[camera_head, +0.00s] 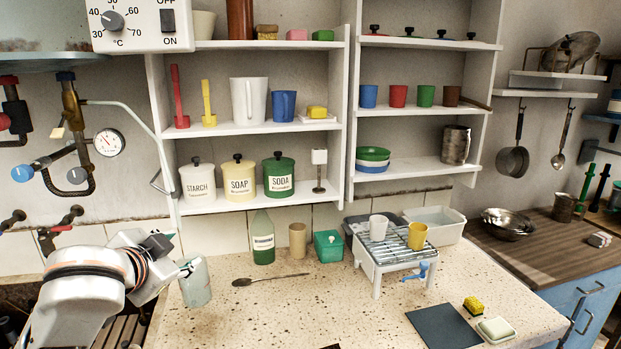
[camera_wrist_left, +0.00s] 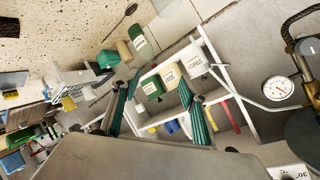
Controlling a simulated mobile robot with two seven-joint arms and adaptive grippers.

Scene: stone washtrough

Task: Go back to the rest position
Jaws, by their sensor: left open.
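My left gripper (camera_head: 183,270) is at the left of the stone counter, on the arm that comes in from the left. In the left wrist view its two teal fingers (camera_wrist_left: 157,112) stand wide apart, with nothing between them. A grey-green cup-like thing (camera_head: 196,284) shows right beside the gripper in the head view. I cannot tell whether they touch. My right gripper is not in view.
On the counter (camera_head: 220,320) are a spoon (camera_head: 270,280), a green bottle (camera_head: 263,240), a beige cup (camera_head: 298,240) and a teal box (camera_head: 328,246). A rack (camera_head: 395,256) holds two cups. Shelves (camera_head: 255,127) stand behind. The front middle of the counter is clear.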

